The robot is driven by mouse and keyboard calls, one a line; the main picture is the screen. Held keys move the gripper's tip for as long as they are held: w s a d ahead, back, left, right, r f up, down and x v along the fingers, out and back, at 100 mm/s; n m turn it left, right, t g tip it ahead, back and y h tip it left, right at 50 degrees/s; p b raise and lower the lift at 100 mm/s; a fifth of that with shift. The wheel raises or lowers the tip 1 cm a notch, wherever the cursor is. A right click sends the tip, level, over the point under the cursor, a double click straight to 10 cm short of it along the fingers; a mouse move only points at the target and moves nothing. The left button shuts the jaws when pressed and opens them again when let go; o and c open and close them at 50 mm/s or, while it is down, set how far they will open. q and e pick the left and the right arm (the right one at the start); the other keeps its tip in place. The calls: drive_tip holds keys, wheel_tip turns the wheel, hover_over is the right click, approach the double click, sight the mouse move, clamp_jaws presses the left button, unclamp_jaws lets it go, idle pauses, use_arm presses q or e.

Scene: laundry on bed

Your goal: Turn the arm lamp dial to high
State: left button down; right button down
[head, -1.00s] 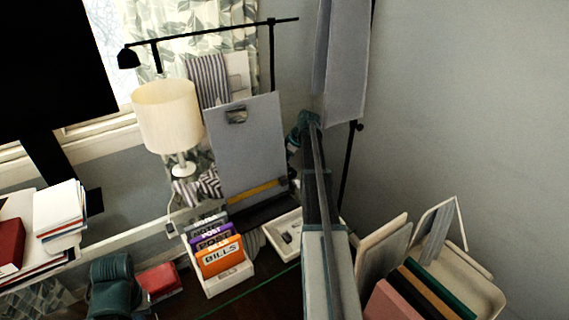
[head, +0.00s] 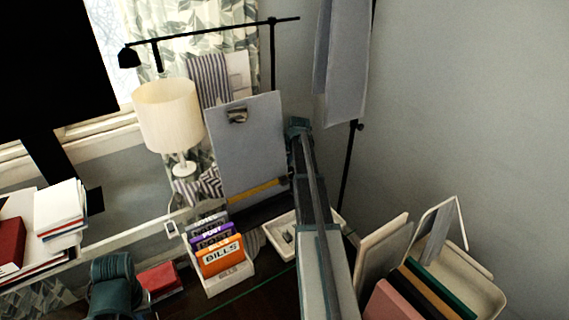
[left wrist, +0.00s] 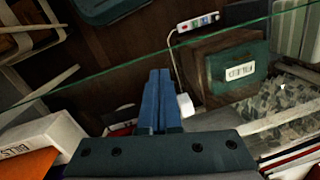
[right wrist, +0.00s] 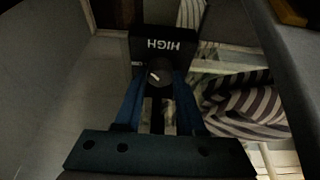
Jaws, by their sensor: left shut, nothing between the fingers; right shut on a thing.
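The black arm lamp (head: 215,32) stands behind the desk, its small head (head: 129,57) at the left end of a long bar. In the right wrist view its dark round dial (right wrist: 160,72) has a white pointer mark. A black block with the word HIGH (right wrist: 170,46) upside down sits just beyond the dial. Another label beside the dial is mostly hidden. My right gripper (right wrist: 158,88) is shut on the dial, its blue fingers on either side. In the head view its fingers are hidden behind the clipboard. My left gripper (left wrist: 160,78) is shut and empty, low at the left.
A grey clipboard (head: 247,150) stands upright close to my right arm. A cream table lamp (head: 168,115), a white letter holder (head: 232,280) with files, and a white tray (head: 280,232) are nearby. A beige file rack (head: 484,280) is at the right. Striped cloth (right wrist: 245,108) lies beside the right gripper.

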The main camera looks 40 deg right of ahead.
idle(0.5)
drive_tip(key=c, duration=0.5)
unclamp_jaws()
